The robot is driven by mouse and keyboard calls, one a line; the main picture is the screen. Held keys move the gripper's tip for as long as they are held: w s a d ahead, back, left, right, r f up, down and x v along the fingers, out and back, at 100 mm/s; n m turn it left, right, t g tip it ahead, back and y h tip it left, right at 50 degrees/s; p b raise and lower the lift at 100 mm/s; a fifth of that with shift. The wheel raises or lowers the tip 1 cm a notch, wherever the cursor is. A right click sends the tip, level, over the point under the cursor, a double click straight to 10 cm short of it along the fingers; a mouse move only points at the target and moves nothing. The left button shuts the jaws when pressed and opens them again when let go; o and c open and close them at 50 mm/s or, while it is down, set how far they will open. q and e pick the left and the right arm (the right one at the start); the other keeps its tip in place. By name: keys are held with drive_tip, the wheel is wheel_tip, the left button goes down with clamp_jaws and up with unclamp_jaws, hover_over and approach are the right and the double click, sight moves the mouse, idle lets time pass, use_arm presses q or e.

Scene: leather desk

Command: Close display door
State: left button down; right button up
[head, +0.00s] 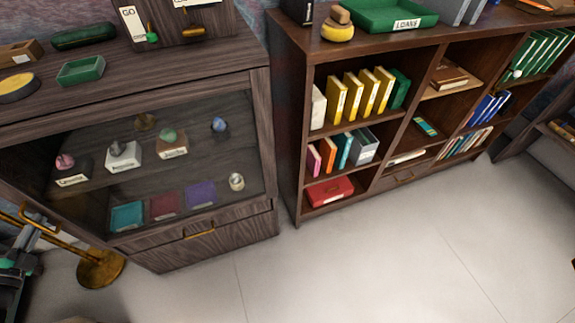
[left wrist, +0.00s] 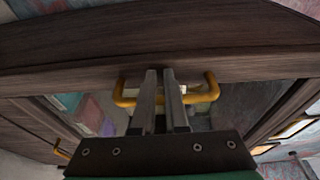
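The display cabinet (head: 235,88) is dark wood with a glazed display door (head: 95,205) on its front. Labelled specimens and coloured books show behind the glass. In the head view the gold door handle (head: 38,219) is on the left side of the door. In the left wrist view the handle (left wrist: 211,90) is a gold loop on a wooden frame. My left gripper (left wrist: 160,75) has its fingers at the middle of the handle, with a narrow gap between them; contact is unclear. It shows partly at the left edge of the head view. Whether the door is flush is unclear. My right gripper is not seen.
A gold stand base (head: 100,268) is on the pale floor near the left arm. A drawer (head: 205,238) with a gold pull is below the door. A bookcase (head: 290,130) stands to the right. The floor in front is clear.

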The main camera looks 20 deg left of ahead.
use_arm(q)
drive_tip(key=p+v, duration=0.4)
drive_tip(key=v, duration=0.7)
drive_tip(key=shift+s+r, duration=0.15)
drive_tip(key=shift+s, duration=0.2)
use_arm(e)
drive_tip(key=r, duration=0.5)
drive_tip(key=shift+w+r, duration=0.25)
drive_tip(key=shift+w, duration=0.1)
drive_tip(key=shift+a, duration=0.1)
